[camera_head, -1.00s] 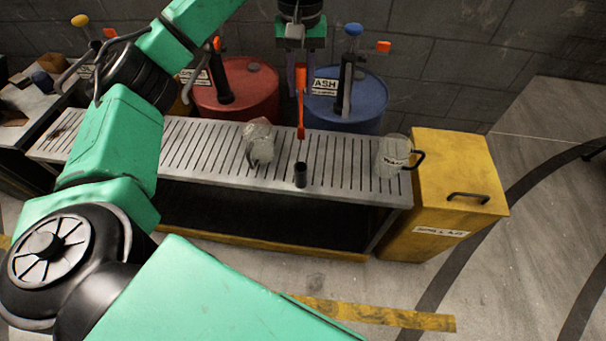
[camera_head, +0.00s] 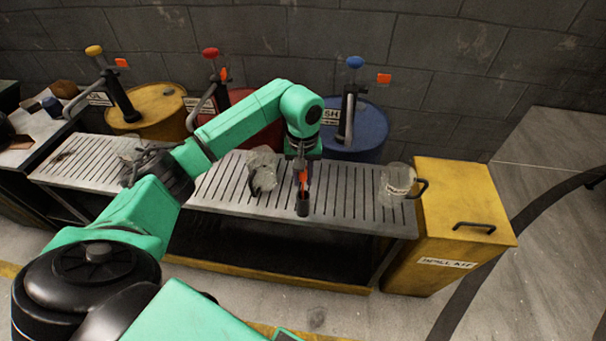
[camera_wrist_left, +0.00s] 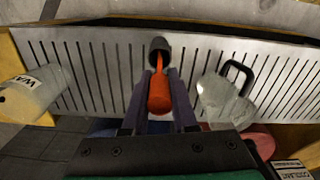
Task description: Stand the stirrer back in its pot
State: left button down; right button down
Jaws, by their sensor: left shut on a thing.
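The orange stirrer (camera_head: 303,182) is held upright in my left gripper (camera_head: 301,174), just above the slatted bench. The small black pot (camera_head: 302,206) stands on the bench directly below. In the left wrist view the stirrer (camera_wrist_left: 160,94) sits between the two fingers of the gripper (camera_wrist_left: 159,112). Its far end overlaps the open mouth of the pot (camera_wrist_left: 160,46) and appears to be inside it; how deep I cannot tell. My right gripper is not in view.
Another labelled jug (camera_head: 396,184) stands at the bench's right end, beside the yellow spill-kit box (camera_head: 462,205). Yellow (camera_head: 155,108), red (camera_head: 240,100) and blue (camera_head: 358,128) drums with pumps stand behind the slatted bench (camera_head: 345,190).

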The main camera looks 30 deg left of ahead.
pick_arm(q)
jog(key=shift+f, duration=0.1)
jog(key=c, duration=0.7)
grip_release()
jog(key=shift+r, duration=0.35)
notch_tip(320, 180, up, 12)
jog(key=shift+f+b, duration=0.1)
jog(key=shift+b, duration=0.8)
